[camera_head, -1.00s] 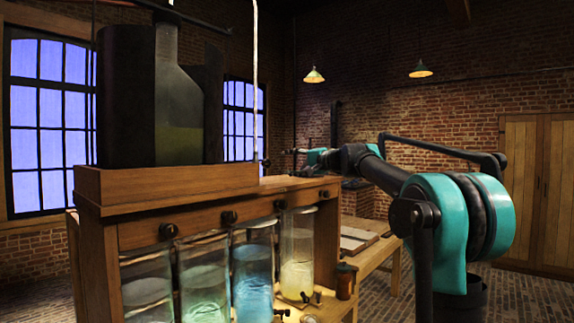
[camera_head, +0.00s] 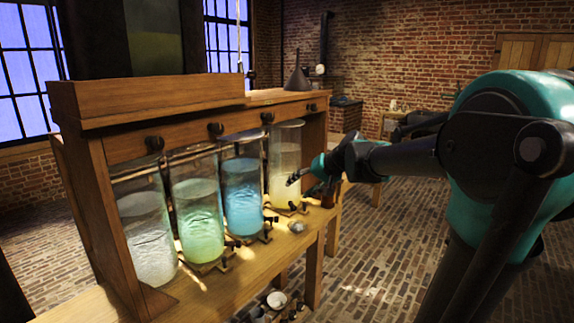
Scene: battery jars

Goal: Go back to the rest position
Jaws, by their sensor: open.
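My gripper (camera_head: 294,180) is small and dark at the end of my teal and black arm. It is in front of the right end of the wooden rack, by the pale yellow jar. It is open, and I see nothing held in it. The glass jars stand in a row on the rack's lower shelf: a clear greyish one (camera_head: 146,238), a green one (camera_head: 198,210), a blue one (camera_head: 242,196) and the pale yellow one (camera_head: 284,160). My gripper overlaps the yellow jar's right edge; I cannot tell if they touch.
The wooden rack (camera_head: 190,138) has dark knobs along its upper rail. Small taps sit at the jar bases. A brown bottle (camera_head: 328,194) stands just under my wrist. A dark funnel (camera_head: 297,76) is on the rack top. The brick floor (camera_head: 375,250) to the right is open.

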